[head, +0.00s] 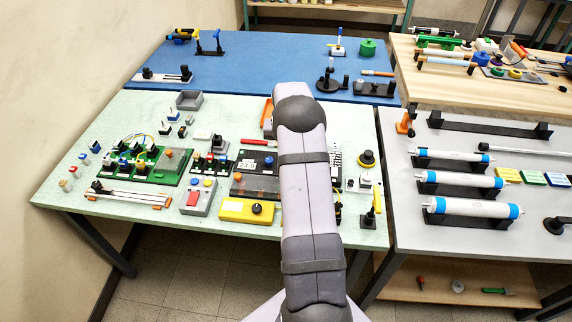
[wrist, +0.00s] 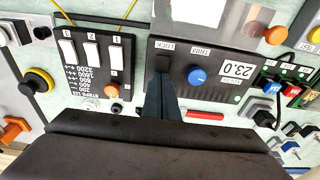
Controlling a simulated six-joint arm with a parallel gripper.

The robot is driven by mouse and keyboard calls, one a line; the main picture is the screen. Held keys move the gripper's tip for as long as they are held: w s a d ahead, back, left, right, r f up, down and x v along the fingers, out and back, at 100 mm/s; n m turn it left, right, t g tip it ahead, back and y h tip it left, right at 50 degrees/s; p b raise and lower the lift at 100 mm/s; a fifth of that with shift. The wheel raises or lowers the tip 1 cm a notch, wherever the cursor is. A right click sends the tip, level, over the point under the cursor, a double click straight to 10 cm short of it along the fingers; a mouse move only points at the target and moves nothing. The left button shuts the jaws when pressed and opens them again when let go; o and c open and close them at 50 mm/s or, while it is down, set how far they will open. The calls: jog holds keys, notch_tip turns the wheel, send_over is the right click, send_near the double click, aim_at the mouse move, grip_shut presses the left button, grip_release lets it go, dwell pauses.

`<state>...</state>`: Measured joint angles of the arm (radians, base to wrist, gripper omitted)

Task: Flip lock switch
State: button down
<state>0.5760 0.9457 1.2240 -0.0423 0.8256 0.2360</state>
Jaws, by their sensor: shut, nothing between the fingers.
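The lock switch (wrist: 163,62) is a small black part beside the LOCK label on a dark panel (wrist: 225,88) in the wrist view. The panel also carries a blue TRIM knob (wrist: 197,76) and a display reading 23.0 (wrist: 237,70). My gripper (wrist: 161,84) is shut and empty, its dark fingertips right at the switch. I cannot tell whether they touch it, and they hide part of it. In the head view the panel (head: 243,184) stands on the green table, partly behind my arm, which hides the gripper.
Left of the panel in the wrist view is a black unit with white switches (wrist: 91,52) and an orange knob (wrist: 112,90). A red bar (wrist: 205,115) lies close by. In the head view, a yellow box (head: 236,211) and a grey button box (head: 208,190) crowd the table's front.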

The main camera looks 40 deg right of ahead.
jog(key=shift+f, duration=0.35)
dwell(0.3)
notch_tip(320, 180, up, 7)
jog(key=p, duration=0.4)
dwell(0.5)
jog(key=s+a+r+n, duration=0.2)
jog(key=s+a+r, duration=0.2)
jog(key=a, duration=0.6)
jog(key=s+a+r+n, duration=0.3)
jog(key=s+a, duration=0.1)
jog(key=a, duration=0.7)
jog(key=s+a+n, duration=0.2)
jog(key=s+a, duration=0.3)
jog(key=s, duration=0.3)
jog(key=s+a+n+g+y, duration=0.1)
jog(key=s+a+n, duration=0.1)
jog(key=s+a, duration=0.3)
jog(key=s, duration=0.4)
jog(key=shift+s+a, duration=0.15)
jog(key=shift+a, duration=0.15)
